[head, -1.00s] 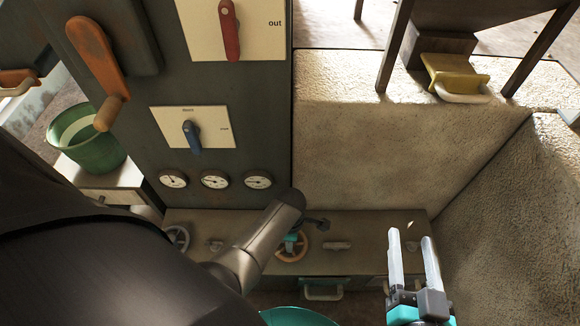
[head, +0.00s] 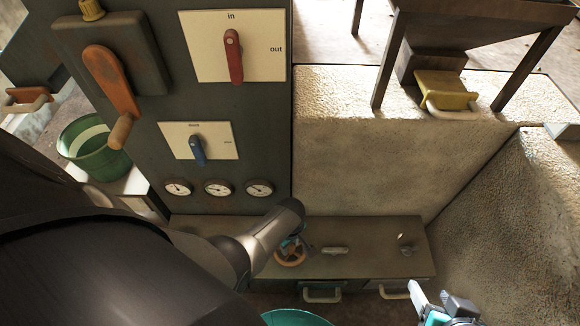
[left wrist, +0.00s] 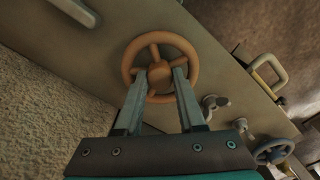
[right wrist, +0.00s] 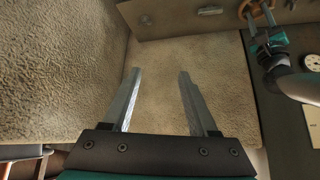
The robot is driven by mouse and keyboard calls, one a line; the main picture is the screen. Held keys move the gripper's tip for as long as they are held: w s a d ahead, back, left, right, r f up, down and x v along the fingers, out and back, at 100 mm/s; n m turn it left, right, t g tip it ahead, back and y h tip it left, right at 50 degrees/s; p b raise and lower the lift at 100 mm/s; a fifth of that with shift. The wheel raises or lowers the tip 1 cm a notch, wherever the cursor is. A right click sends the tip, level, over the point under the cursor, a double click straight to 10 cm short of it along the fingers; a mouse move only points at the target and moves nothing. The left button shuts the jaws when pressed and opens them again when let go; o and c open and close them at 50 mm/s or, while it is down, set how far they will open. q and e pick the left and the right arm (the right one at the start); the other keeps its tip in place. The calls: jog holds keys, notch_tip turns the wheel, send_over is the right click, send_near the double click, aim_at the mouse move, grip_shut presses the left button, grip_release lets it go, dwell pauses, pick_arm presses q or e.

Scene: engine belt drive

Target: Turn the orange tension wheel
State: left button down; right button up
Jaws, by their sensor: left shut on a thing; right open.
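The orange tension wheel (head: 290,258) sits on the low bench in the head view, partly covered by my left arm and gripper. In the left wrist view the wheel (left wrist: 159,72) shows its round rim, spokes and hub. My left gripper (left wrist: 160,78) has its fingers on either side of the hub, overlapping the rim, and is shut on the wheel. In the head view this gripper (head: 291,244) is small and partly hidden by my arm. My right gripper (right wrist: 158,74) is open and empty. It also shows at the lower right of the head view (head: 430,294), away from the wheel.
A bluish handwheel (left wrist: 272,151) and a small tap-like handle (left wrist: 214,104) are beside the orange wheel. The bench (head: 375,237) carries other small handles, with drawer handles (head: 322,295) below. The panel has a red lever (head: 233,57), a blue lever (head: 198,150) and gauges (head: 218,188).

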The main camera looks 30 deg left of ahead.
pick_arm(q)
jog(key=m, duration=0.4)
jog(key=shift+m+p, duration=0.3)
jog(key=shift+p, duration=0.1)
jog(key=m, duration=0.4)
pick_arm(e)
jog(key=s+d+g, duration=0.1)
jog(key=s+d+g+h, duration=0.1)
jog(key=s+d, duration=0.1)
jog(key=shift+r, duration=0.4)
pick_arm(q)
jog(key=c, duration=0.8)
grip_release()
jog(key=shift+p, duration=0.3)
pick_arm(e)
jog(key=shift+r, duration=0.15)
